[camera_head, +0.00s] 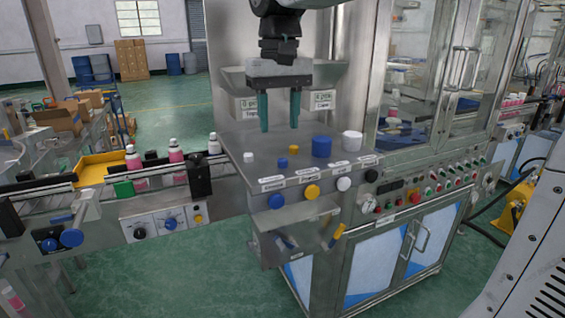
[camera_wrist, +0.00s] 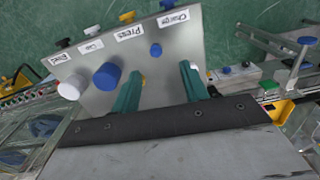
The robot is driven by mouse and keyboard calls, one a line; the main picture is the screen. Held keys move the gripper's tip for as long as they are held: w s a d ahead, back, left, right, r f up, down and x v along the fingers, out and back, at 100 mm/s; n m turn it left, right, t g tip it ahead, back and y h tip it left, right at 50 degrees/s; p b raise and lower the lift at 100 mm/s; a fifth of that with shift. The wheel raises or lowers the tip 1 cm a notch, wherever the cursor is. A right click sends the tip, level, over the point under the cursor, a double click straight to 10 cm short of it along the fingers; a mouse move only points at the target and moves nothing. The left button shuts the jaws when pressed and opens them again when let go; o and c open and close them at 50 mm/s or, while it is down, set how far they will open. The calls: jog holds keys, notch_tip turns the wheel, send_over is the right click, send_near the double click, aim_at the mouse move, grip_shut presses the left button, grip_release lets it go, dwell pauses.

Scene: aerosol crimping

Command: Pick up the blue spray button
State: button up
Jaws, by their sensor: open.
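The small blue spray button (camera_head: 281,163) stands on the grey metal work plate (camera_head: 240,140), between a small white piece (camera_head: 248,157) and a small yellow piece (camera_head: 294,149). In the wrist view the blue button (camera_wrist: 156,50) shows beyond the gap between the fingers. My gripper (camera_head: 280,127) is open and empty, with its two green fingers pointing down above the plate, apart from the button. It also shows in the wrist view (camera_wrist: 160,76), where a finger partly hides the yellow piece.
A larger blue cylinder (camera_head: 321,147) and a larger white cylinder (camera_head: 352,141) stand on the plate to the right. Blue, yellow and white knobs line its front. A conveyor with pink bottles (camera_head: 176,160) is at left; a glass-doored cabinet (camera_head: 440,70) is at right.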

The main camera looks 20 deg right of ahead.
aim_at(282, 166)
jog(key=f, duration=0.7)
jog(key=shift+d+f, duration=0.25)
jog(key=shift+d, duration=0.05)
grip_shut()
